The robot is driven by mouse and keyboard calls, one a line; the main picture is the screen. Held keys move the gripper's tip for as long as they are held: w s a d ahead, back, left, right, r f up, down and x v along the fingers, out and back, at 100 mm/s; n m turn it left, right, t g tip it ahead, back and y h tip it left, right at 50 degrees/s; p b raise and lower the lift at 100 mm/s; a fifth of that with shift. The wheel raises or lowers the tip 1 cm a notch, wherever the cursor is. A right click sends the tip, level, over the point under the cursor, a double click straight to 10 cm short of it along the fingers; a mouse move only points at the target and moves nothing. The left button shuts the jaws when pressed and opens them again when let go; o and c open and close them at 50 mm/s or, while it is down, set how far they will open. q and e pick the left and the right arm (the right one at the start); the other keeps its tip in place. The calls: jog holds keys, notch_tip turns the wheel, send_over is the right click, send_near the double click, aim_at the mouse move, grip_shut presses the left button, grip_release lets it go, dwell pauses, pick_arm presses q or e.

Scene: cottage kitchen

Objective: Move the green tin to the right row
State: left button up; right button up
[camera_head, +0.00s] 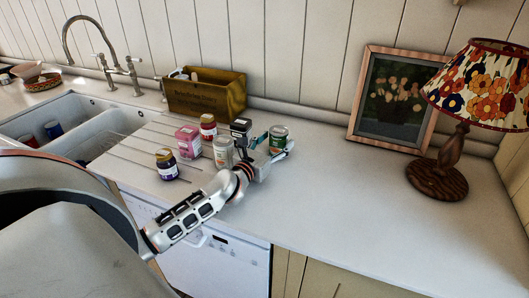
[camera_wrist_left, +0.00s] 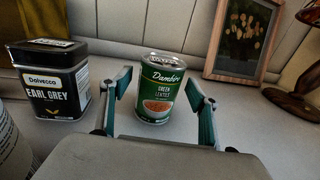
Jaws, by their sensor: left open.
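The green tin (camera_head: 279,132) stands upright on the worktop, right of the group of jars and tins. Left of the tin stand a black Earl Grey tin (camera_head: 240,128) and, nearer, a pale tin (camera_head: 223,153). My right gripper is out of view.
Further left stand a red jar (camera_head: 208,128), a pink tin (camera_head: 188,142) and a dark jar (camera_head: 166,164). A wooden box (camera_head: 205,95) is behind them. A picture frame (camera_head: 393,99) and a lamp (camera_head: 440,178) stand right. The worktop between is clear.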

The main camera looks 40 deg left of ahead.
pick_arm(q)
jog(key=s, duration=1)
jog(key=shift+d+b, duration=0.35)
